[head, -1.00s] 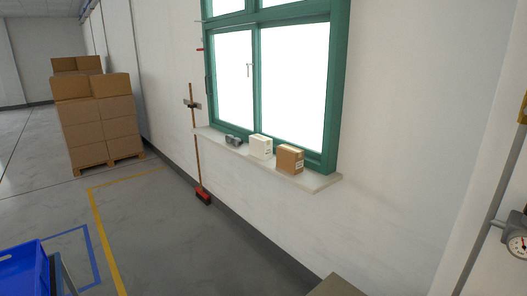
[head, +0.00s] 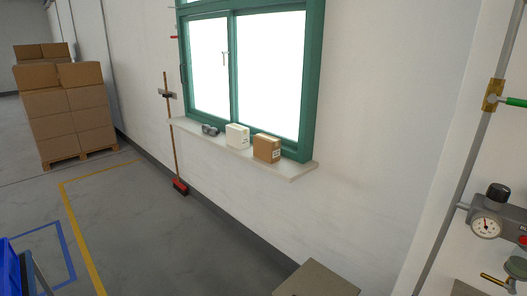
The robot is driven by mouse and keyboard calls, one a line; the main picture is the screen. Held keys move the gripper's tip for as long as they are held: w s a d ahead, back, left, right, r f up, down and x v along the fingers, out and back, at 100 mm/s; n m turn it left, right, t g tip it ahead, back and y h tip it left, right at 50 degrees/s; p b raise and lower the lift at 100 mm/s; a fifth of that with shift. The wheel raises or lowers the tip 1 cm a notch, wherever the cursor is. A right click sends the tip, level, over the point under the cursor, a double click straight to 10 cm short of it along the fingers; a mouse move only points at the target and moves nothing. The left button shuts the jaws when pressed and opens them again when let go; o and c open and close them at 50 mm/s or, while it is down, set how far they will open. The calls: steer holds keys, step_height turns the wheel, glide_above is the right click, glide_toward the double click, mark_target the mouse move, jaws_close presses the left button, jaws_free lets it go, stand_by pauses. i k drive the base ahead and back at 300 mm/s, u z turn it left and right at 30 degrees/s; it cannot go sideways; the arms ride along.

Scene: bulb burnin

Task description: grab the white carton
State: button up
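The white carton (head: 237,136) stands upright on the window sill (head: 297,169), below the green-framed window. A brown carton (head: 267,148) stands close to its right. A small dark grey object (head: 210,130) lies to its left on the sill; it is too small to make out clearly. The white carton's front is not covered by anything. My gripper is not in view.
A broom (head: 170,130) leans on the wall left of the sill. Stacked boxes on a pallet (head: 82,154) stand at the left. A grey-topped block (head: 316,281) is at the bottom, and a pipe with a gauge (head: 487,227) is at the right. The floor below the sill is mostly clear.

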mark_target(237, 136)
steer(key=u, duration=0.6)
steer(key=i, duration=4.55)
steer(key=u, duration=1.2)
